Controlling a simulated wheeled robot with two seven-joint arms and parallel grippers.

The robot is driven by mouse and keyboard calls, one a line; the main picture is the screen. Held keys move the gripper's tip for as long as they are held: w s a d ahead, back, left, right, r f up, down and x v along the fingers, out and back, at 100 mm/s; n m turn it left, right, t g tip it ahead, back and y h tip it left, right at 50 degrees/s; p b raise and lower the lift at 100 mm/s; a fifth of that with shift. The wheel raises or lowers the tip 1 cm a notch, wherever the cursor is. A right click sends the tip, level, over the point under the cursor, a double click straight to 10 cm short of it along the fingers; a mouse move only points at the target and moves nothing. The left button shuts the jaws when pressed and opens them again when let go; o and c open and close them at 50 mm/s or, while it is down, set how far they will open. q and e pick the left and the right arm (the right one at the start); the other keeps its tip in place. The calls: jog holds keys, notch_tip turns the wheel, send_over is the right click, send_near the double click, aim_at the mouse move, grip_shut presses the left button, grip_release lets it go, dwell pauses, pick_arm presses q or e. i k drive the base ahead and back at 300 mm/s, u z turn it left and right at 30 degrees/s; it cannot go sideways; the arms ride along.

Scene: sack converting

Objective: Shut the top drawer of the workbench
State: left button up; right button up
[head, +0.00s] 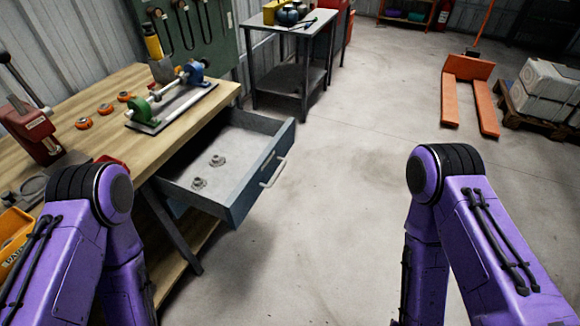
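The workbench (118,84) has a wooden top and stands at the left. Its top drawer (258,183), blue-grey with a light bar handle (273,172), is pulled well out toward the right over the floor. Two small grey metal parts (217,160) (199,183) lie inside it. My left arm's purple links are at the lower left, in front of the bench, and my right arm's are at the lower right. Both grippers are outside the picture. No part of my arms is seen touching the drawer or handle.
A green and blue tool on a plate (172,103), orange rings (84,123) and a red vise (32,131) are on the bench. A grey metal table (291,45) stands behind the drawer. An orange pallet jack (467,72) is at the back right. Floor right of the drawer is clear.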

aim_at(253, 146)
jog(key=u, duration=0.05)
jog(key=i, duration=0.45)
jog(key=k, duration=0.55)
jog(key=u, duration=0.7)
jog(key=i, duration=0.65)
